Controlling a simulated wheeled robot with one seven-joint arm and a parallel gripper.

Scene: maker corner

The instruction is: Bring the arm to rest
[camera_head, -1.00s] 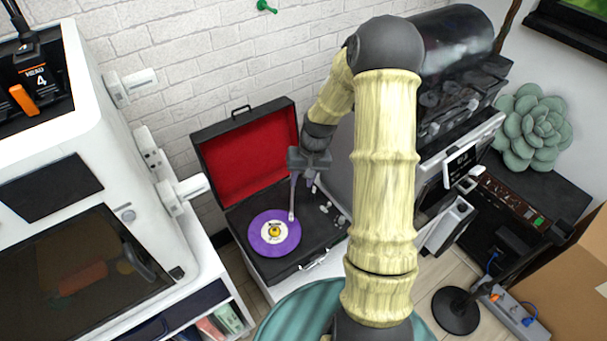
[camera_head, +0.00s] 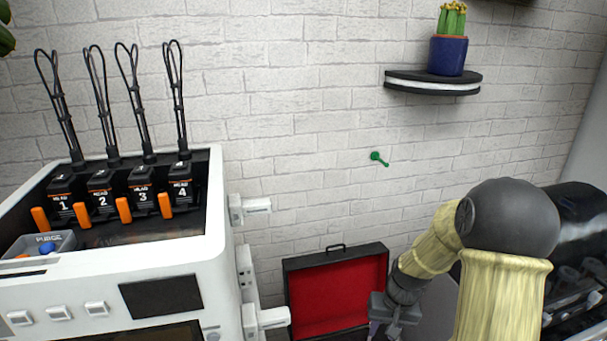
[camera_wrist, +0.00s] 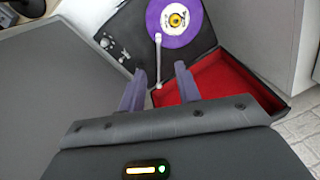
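My gripper (camera_wrist: 160,69) is open in the wrist view, its two purple fingers apart with nothing held between them. Beyond the fingers is an open black record player (camera_wrist: 112,22) with a purple record (camera_wrist: 187,32) on it. Its pale tonearm (camera_wrist: 158,62) shows in the gap between the fingers; I cannot tell if they touch it. In the head view my gripper (camera_head: 384,329) is at the bottom edge, by the lower right of the record player's red-lined lid (camera_head: 335,290). The record is out of the head view.
A white machine (camera_head: 150,265) with several numbered heads stands at the left. A wall shelf (camera_head: 432,84) holds a potted cactus (camera_head: 447,50). A green hook (camera_head: 378,159) is on the brick wall. A dark cylinder (camera_head: 580,225) is behind my arm at the right.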

